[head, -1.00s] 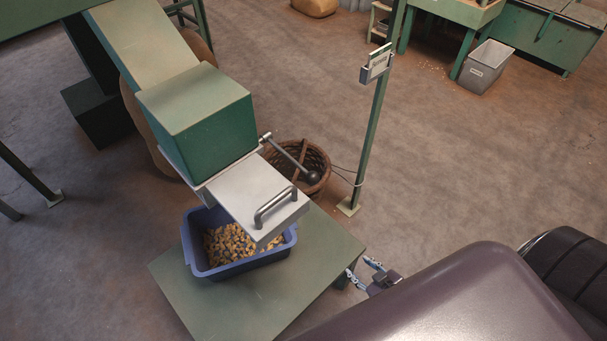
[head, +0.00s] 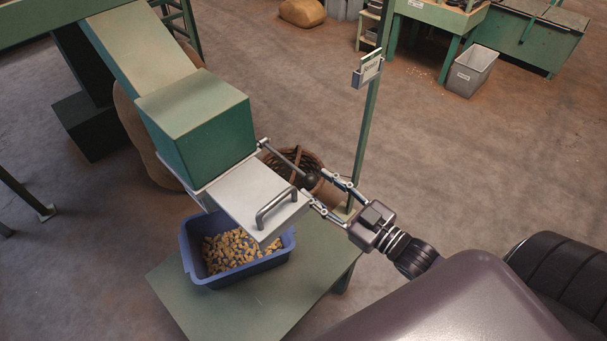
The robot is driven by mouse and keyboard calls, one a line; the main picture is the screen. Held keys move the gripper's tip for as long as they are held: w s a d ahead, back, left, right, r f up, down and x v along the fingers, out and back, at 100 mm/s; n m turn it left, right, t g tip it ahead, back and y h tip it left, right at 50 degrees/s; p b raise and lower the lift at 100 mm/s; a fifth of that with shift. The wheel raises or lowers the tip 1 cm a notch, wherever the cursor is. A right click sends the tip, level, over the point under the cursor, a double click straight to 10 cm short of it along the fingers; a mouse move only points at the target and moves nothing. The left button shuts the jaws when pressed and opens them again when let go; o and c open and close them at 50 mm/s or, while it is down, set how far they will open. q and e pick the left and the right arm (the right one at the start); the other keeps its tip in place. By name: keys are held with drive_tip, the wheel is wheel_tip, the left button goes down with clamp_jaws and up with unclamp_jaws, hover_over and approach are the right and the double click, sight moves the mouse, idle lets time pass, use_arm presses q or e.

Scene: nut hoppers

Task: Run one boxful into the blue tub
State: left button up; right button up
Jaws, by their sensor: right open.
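The blue tub (head: 262,266) stands on a low green table under the hopper outlet, with a layer of yellow-brown nuts (head: 228,250) in it. Above it is the green box (head: 197,122) at the foot of the chute. A pale metal slide plate (head: 240,192) with a bar handle (head: 272,207) juts out from under the box and hides part of the tub. A lever (head: 282,158) with a dark ball knob (head: 311,181) sticks out from the box's right side. My right gripper (head: 314,182) is open, its fingertips on either side of the knob; contact cannot be told. My left gripper is out of view.
The green table (head: 235,310) has bare room in front of the tub. A wicker basket (head: 290,162) stands behind the lever. A green post (head: 366,130) with a card holder stands behind my right gripper. A grey bin (head: 470,72) is far back right.

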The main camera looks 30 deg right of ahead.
sight(286, 161)
drive_tip(key=shift+x, duration=2.9)
drive_tip(key=shift+c, duration=0.6)
clamp_jaws()
